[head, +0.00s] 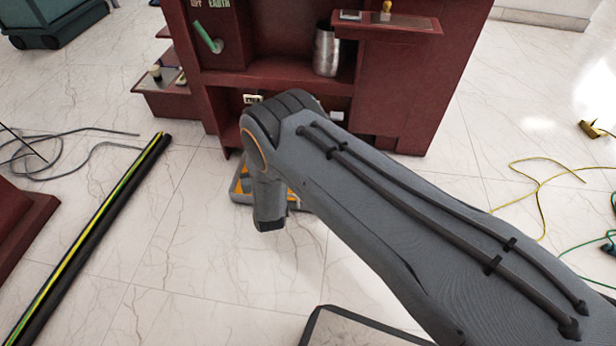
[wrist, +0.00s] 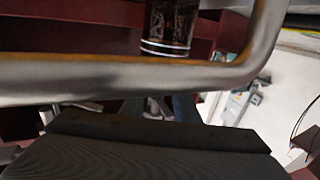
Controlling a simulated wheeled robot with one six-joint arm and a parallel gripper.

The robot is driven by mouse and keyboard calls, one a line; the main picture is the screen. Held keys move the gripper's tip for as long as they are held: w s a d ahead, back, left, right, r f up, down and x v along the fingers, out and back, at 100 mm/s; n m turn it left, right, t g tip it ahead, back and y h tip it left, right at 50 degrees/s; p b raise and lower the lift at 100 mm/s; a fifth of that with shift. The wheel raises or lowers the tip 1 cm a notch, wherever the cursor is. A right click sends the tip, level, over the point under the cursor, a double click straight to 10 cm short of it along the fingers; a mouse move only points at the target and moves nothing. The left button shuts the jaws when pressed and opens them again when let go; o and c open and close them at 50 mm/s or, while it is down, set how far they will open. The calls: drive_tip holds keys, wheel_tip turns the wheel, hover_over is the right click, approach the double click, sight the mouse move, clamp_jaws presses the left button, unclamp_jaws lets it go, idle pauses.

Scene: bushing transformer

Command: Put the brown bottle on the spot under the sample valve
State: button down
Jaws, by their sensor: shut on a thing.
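In the wrist view, a dark brown glossy bottle (wrist: 172,25) with pale bands shows at the top centre. A grey bar crosses in front of it and hides part of it. My gripper (wrist: 158,108) is partly hidden behind this bar and a dark body in the foreground; it is shut on the brown bottle. In the head view my arm hides the gripper and bottle. I cannot make out the sample valve or the spot under it for certain.
A dark red cabinet (head: 405,95) stands ahead, with a steel canister (head: 326,52) in its recess and a green tube (head: 208,38) at left. A grey and orange tray (head: 240,186) lies partly behind my arm. A striped pole (head: 90,235) and cables lie on the floor.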

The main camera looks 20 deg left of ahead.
drive_tip(key=w+d+f+b, duration=0.1)
drive_tip(key=w+d+b, duration=0.2)
drive_tip(key=d, duration=0.4)
drive_tip(key=w+d+f+b, duration=0.2)
drive_tip(key=w+d+b, duration=0.1)
drive_tip(key=d, duration=0.5)
drive_tip(key=shift+w+d+f+b, duration=0.25)
drive_tip(key=shift+w+b, duration=0.1)
drive_tip(key=shift+w, duration=0.3)
drive_tip(key=shift+f, duration=0.1)
drive_tip(key=c, duration=1.4)
unclamp_jaws()
drive_tip(key=shift+o, duration=0.2)
drive_tip(key=p+v, duration=0.5)
drive_tip(key=v, duration=0.7)
